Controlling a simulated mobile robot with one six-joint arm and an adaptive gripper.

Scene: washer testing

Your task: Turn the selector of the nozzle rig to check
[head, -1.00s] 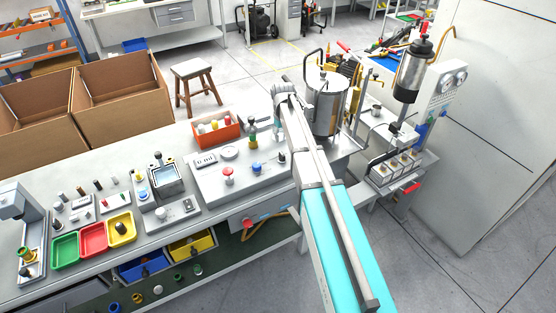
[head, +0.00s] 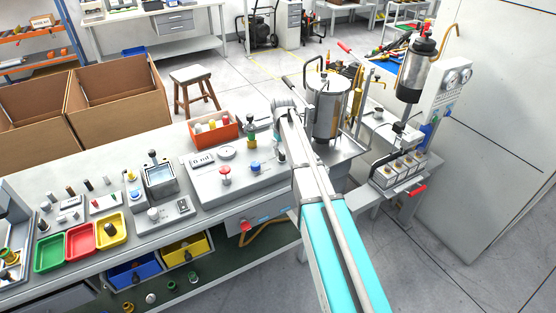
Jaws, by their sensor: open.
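The nozzle rig looks like the light grey panel (head: 206,186) on the bench, left of my arm. It carries a small display (head: 202,160), a round dial (head: 227,152), a red knob (head: 225,171), a blue knob (head: 254,168) and a green and brass nozzle piece (head: 251,135). A small dark part stands near the panel's right end, beside my arm. Labels are too small to read, so I cannot tell which control is the selector or its setting. My gripper (head: 283,106) is above the panel's right back end, open, its fingers hardly distinguishable. No contact with a knob shows.
A steel tank (head: 326,105) stands close right of my wrist. An orange-red bin (head: 214,130) with bottles sits behind the panel. Another tester (head: 160,178) and coloured trays (head: 80,241) lie to the left. A red-handled fixture (head: 400,170) is at the right.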

